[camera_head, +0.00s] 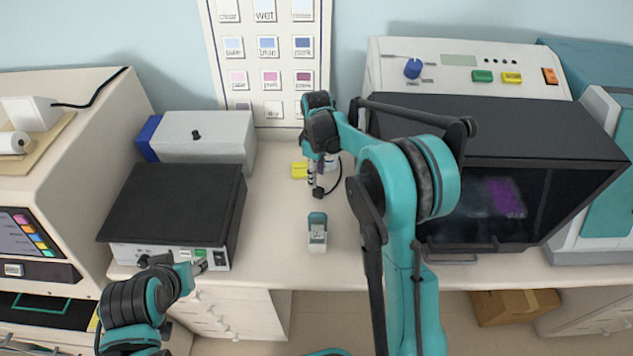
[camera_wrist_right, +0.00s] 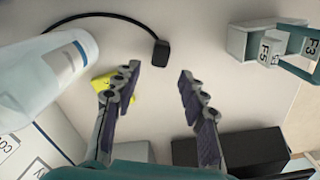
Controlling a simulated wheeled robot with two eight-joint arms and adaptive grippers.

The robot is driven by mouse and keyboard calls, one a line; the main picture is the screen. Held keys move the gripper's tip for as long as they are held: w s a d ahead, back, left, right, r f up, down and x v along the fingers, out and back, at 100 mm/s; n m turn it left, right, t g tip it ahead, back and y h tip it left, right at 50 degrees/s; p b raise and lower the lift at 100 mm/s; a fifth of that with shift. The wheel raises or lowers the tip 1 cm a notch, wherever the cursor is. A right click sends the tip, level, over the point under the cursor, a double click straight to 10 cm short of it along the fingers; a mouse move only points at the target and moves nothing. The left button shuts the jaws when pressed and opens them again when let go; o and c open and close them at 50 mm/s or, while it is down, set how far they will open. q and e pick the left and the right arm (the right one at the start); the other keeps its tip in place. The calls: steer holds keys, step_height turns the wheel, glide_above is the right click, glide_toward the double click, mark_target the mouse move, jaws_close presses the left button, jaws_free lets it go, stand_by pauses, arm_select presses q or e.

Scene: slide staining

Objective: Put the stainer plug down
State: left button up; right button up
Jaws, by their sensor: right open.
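The stainer plug is a small black block on a black cable. In the right wrist view the plug (camera_wrist_right: 160,52) appears to lie on the pale bench, just beyond my fingertips and not between them. In the head view the plug (camera_head: 318,193) shows just below my right gripper (camera_head: 316,175). My right gripper (camera_wrist_right: 160,78) is open, its two fingers wide apart with nothing between them. My left gripper (camera_head: 198,267) is at the front of the black-topped device at the left; its fingers are too small to judge.
A white bottle (camera_wrist_right: 45,75) and a yellow object (camera_wrist_right: 103,85) are beside the right fingers. A small grey-green holder with labelled parts (camera_head: 317,232) stands nearer the front edge. The dark-windowed machine (camera_head: 500,205) is at the right. The bench between the devices is mostly clear.

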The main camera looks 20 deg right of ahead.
step_height(320, 180, up, 6)
steer(key=shift+f+p, duration=0.1)
steer(key=shift+p, duration=0.35)
